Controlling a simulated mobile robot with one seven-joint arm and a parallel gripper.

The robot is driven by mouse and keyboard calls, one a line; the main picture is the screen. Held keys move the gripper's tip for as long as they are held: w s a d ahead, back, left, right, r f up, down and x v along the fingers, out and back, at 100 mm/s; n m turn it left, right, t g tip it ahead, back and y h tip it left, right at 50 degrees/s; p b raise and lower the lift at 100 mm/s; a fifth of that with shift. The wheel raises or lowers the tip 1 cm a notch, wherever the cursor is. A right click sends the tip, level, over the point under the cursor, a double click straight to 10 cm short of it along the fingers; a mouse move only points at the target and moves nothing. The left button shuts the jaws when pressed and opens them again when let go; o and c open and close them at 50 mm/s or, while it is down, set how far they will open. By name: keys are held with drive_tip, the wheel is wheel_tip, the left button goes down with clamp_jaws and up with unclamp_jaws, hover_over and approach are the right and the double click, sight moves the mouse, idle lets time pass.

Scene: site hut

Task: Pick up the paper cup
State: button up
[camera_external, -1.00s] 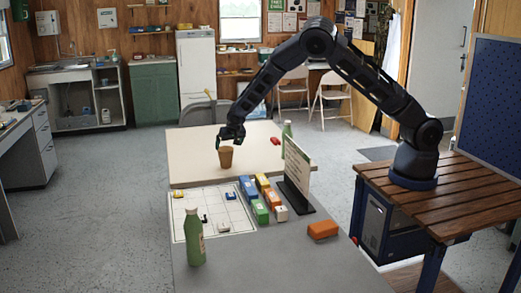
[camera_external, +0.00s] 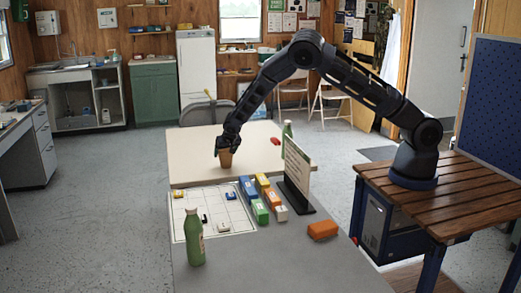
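The brown paper cup (camera_external: 225,161) stands upright on the pale far part of the table (camera_external: 190,147). My gripper (camera_external: 226,150) points down over the cup, with its fingers at the cup's upper part. The fingers cover the cup's rim, and the lower part of the cup shows below them. At this size I cannot tell whether the fingers press on the cup or stand apart around it.
Right of the cup are a small red object (camera_external: 275,141), a green bottle (camera_external: 287,130) and an upright sign (camera_external: 297,168). Nearer are coloured blocks (camera_external: 259,210), a white grid board (camera_external: 186,204), another green bottle (camera_external: 194,238) and an orange block (camera_external: 323,230). Pale table left of the cup is clear.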

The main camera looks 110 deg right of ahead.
drive_tip(key=c, duration=0.6)
drive_tip(key=shift+o, duration=0.2)
